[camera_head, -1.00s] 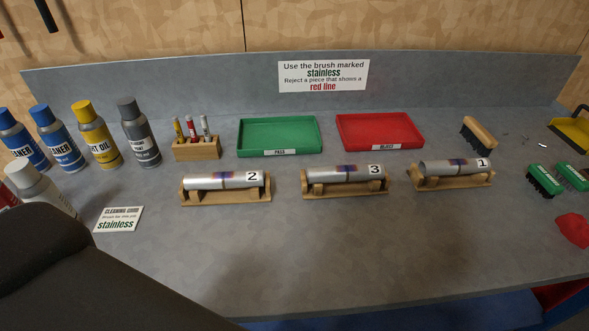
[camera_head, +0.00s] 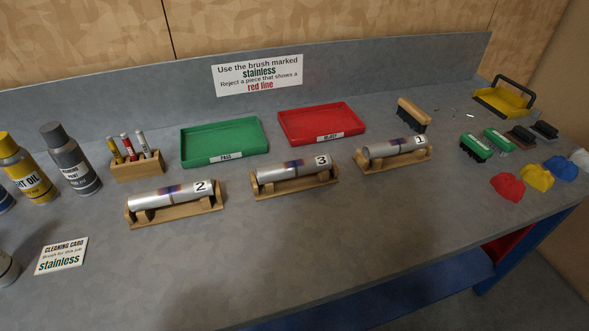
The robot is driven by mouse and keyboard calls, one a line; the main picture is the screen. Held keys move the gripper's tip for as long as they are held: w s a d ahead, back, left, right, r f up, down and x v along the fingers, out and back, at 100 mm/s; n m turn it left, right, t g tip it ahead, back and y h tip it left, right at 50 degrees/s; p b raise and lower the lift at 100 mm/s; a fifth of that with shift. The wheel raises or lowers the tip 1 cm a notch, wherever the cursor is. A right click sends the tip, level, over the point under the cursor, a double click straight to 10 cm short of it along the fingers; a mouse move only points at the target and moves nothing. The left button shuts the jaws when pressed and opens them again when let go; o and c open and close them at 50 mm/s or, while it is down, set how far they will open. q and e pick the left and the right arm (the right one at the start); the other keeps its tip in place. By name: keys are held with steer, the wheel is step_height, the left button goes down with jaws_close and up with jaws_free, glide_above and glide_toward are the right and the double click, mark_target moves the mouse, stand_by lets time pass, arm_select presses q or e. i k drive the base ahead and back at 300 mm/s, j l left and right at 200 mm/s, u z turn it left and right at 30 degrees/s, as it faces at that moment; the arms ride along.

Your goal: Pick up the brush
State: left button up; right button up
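Several brushes are at the right of the bench. A wooden-backed brush with dark bristles (camera_head: 413,114) stands alone behind pipe 1. Two green-backed brushes, one in front (camera_head: 475,147) and one behind it (camera_head: 498,138), sit farther right with pale labels too small to read. Two dark blocks, likely brushes (camera_head: 520,135) (camera_head: 545,129), lie beside them. A card (camera_head: 61,256) reads "CLEANING CARD, Brush for this job, stainless". A wall sign (camera_head: 258,74) says to use the brush marked stainless. Neither of my grippers is in view.
Pipes 2 (camera_head: 168,194), 3 (camera_head: 292,168) and 1 (camera_head: 394,148) rest on wooden cradles. A green PASS tray (camera_head: 225,141) and red REJECT tray (camera_head: 321,124) stand behind. Spray cans (camera_head: 70,160) are left; red (camera_head: 507,187), yellow and blue cloths right.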

mark_target(503, 146)
steer(key=k+l, duration=0.1)
steer(key=l, duration=0.3)
steer(key=k+l+u, duration=0.15)
steer(key=l, duration=0.65)
steer(key=k+l+u, duration=0.1)
steer(key=l, duration=0.3)
steer(key=k+l, duration=0.2)
steer(key=l, duration=0.15)
steer(key=k+l+u, duration=0.15)
steer(key=l, duration=0.25)
steer(key=k+l, duration=0.15)
steer(key=l, duration=0.2)
